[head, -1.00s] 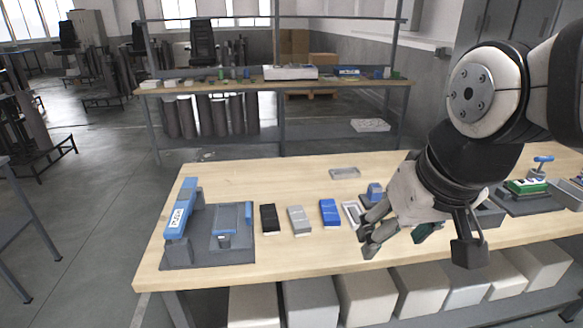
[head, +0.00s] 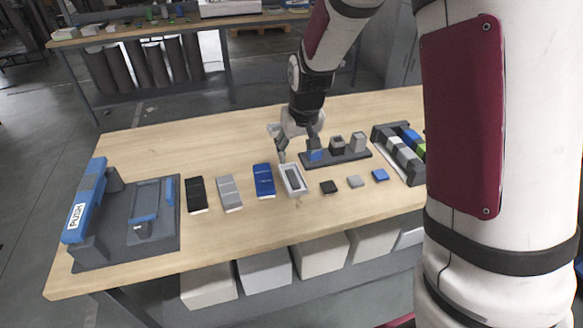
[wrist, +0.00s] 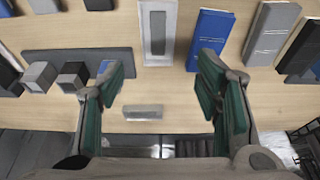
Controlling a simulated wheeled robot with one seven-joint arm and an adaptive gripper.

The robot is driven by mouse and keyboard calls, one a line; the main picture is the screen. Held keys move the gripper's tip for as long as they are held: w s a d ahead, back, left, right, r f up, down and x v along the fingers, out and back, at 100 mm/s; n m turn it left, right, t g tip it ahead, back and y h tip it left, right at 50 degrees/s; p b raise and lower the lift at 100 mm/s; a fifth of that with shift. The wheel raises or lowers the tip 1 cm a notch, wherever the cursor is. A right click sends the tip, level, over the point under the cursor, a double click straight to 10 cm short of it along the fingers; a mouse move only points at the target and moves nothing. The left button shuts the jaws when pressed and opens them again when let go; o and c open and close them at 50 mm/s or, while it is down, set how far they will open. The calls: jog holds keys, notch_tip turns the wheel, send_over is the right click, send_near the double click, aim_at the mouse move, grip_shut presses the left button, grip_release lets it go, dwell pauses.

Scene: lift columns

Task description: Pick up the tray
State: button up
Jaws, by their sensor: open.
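A light grey, open rectangular tray (head: 292,180) with a dark recess stands on the wooden table, just right of a blue box. The tray (wrist: 157,32) shows at the top of the wrist view, ahead of the fingers. My gripper (head: 291,148) is above the table on the far side of the tray in the head view. Its green-padded fingers (wrist: 160,78) are spread with bare tabletop between them, touching nothing. A small flat grey piece (wrist: 142,112) lies near the table's back edge in the wrist view; my gripper seems to hide it in the head view.
Blue (head: 263,181), grey (head: 230,193) and black (head: 196,194) boxes stand left of the tray. A dark rack with blocks (head: 337,158) is close to my gripper's right. Small flat pieces (head: 354,181) lie right of the tray. A PUSH fixture (head: 120,220) fills the left end.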

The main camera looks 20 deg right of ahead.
aim_at(293, 180)
jog(key=x, duration=1.3)
jog(key=shift+w+d+f+p, duration=0.15)
jog(key=shift+w+f+p, duration=0.05)
jog(key=shift+f+p, duration=0.15)
jog(key=shift+f, duration=0.15)
jog(key=shift+s, duration=0.1)
jog(key=c, duration=0.9)
